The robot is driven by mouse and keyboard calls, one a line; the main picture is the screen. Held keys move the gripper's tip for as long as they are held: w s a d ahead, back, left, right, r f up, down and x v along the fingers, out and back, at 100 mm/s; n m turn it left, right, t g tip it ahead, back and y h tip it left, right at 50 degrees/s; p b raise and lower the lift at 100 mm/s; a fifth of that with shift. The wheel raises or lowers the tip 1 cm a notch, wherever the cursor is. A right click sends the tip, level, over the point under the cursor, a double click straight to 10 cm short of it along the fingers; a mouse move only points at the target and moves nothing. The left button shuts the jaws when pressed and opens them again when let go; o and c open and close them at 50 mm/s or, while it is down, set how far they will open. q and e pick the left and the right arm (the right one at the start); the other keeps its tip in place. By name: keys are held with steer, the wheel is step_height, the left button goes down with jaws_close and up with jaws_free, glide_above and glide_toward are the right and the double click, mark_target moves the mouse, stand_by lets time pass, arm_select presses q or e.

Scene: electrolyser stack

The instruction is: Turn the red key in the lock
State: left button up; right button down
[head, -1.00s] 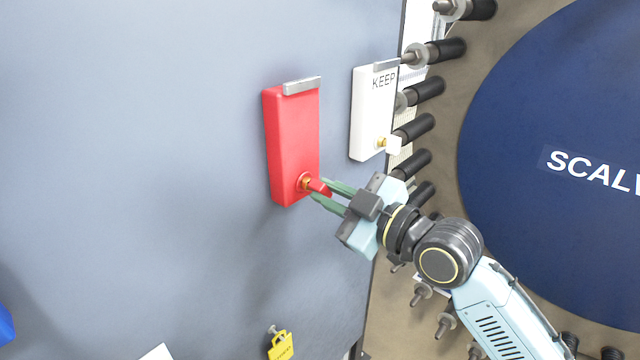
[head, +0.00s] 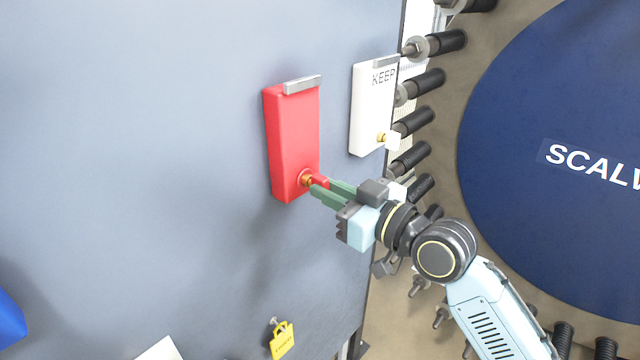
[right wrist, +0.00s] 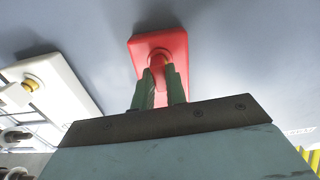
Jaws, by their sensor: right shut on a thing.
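The red lock box (head: 292,135) is fixed upright on the grey panel, with a brass lock (head: 306,179) near its lower end. The red key (head: 322,182) sits in that lock. My right gripper (head: 325,190) is shut on the key, its green fingers on either side of it and partly hiding it. In the right wrist view the red box (right wrist: 146,44) is straight ahead, with the key (right wrist: 160,92) between the fingers (right wrist: 160,85). My left gripper is not in view.
A white box marked KEEP (head: 371,110) with its own brass lock and white key hangs to the right. Studs with black sleeves (head: 413,122) line the big blue disc (head: 560,210). A yellow padlock (head: 282,341) hangs below. The panel left of the red box is bare.

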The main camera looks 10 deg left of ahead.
steer(key=c, duration=1.8)
jaws_free()
steer(key=shift+m, duration=0.4)
steer(key=o, duration=0.5)
steer(key=shift+c, duration=0.2)
